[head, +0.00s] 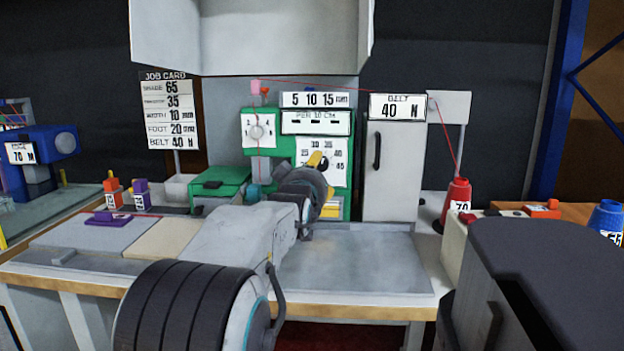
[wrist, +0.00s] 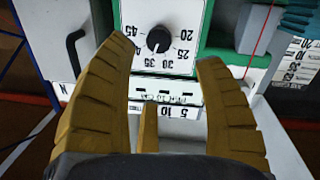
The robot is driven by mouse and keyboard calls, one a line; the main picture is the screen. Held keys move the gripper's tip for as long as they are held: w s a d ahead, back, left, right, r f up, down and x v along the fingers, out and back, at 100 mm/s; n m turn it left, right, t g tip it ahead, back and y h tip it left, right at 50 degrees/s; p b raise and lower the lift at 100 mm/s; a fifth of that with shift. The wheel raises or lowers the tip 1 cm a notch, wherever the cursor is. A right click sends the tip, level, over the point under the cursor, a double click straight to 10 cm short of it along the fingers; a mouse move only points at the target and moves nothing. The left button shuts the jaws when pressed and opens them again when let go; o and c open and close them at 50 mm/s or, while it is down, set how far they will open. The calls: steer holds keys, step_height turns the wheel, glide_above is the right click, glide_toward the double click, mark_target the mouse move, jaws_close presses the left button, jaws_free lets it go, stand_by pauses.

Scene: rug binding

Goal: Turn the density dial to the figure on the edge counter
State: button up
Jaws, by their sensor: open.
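The density dial is a black knob (wrist: 158,39) on a white plate (wrist: 172,12) with figures from 20 to 45, upside down in the wrist view. I cannot read its pointer surely. In the head view the knob (head: 324,163) is partly hidden by my gripper (head: 316,160). A white panel marked PER 10 CM (head: 316,122), seemingly the counter, shows only dark dashes; its wrist-view text (wrist: 165,98) is too small to read and partly covered. My gripper (wrist: 163,52) is open, its yellow fingers either side of the knob, nothing between them.
A job card (head: 170,110) hangs at left, with 35 on its second line. A white cabinet (head: 394,170) with a black handle stands right of the green machine (head: 262,135). Red thread (head: 447,135) runs to a red cone (head: 457,198). The grey bench top (head: 360,262) is clear.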

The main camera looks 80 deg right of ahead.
steer(key=shift+a, duration=0.65)
steer(key=shift+r, duration=0.15)
steer(key=n+p, duration=0.2)
steer(key=n, duration=1)
glide_toward(321, 166)
steer(key=d+f, duration=0.2)
steer(key=shift+d+r+n+h+b, duration=0.15)
steer(key=shift+d+r+n+b, duration=0.2)
steer(key=shift+n, duration=1.1)
steer(key=shift+d+n+h+b, duration=0.1)
steer(key=shift+d+n, duration=0.35)
steer(key=shift+n, duration=0.95)
steer(key=shift+d+r+n+h+b, duration=0.2)
steer(key=shift+d+n, duration=0.25)
steer(key=shift+n, duration=1)
steer(key=shift+d+b, duration=0.95)
steer(key=shift+d, duration=0.4)
steer(key=shift+d+r, duration=0.15)
steer(key=shift+d, duration=1.1)
